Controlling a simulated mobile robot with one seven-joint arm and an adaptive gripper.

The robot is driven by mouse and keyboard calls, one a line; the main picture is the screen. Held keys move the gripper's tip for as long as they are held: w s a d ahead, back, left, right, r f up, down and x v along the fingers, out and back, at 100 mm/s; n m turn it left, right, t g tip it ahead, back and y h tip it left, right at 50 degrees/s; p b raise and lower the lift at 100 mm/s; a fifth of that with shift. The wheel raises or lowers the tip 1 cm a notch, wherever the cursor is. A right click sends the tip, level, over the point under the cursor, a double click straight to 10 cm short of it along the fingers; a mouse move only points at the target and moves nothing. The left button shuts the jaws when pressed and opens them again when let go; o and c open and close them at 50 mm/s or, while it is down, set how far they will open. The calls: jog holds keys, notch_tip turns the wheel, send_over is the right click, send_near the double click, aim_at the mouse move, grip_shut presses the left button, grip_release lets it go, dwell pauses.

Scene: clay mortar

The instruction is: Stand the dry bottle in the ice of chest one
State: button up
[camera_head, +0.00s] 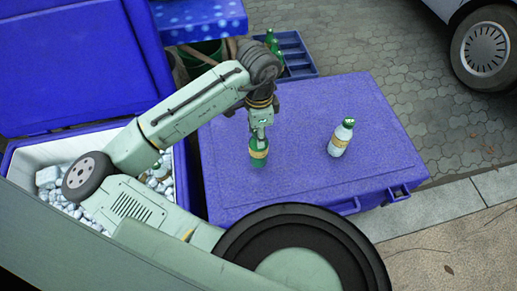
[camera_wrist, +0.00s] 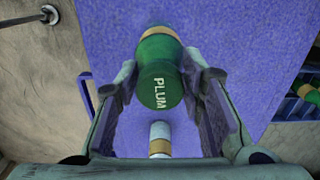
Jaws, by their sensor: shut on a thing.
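My gripper (camera_head: 261,132) is shut on a green bottle (camera_head: 258,154) with a tan band, over the closed lid of a purple chest (camera_head: 300,185). I cannot tell whether the bottle's base touches the lid. In the wrist view the green bottle (camera_wrist: 160,88) shows the word PLUM between both fingers. A pale, frosted-looking bottle (camera_head: 340,139) with a green top stands on the lid to the right, clear of my gripper. An open purple chest (camera_head: 70,60) at the left holds pale ice chunks (camera_head: 48,178); my arm hides much of its inside.
A blue crate (camera_head: 297,52) with green bottles (camera_head: 272,42) stands behind the closed chest. A blue patterned surface (camera_head: 200,18) is at the back. A vehicle wheel (camera_head: 484,50) is at the upper right. Paving to the right is open.

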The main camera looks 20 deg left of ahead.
notch_tip(320, 180, up, 10)
jog(key=p, duration=0.7)
jog(key=shift+f, duration=0.1)
jog(key=shift+r, duration=2.55)
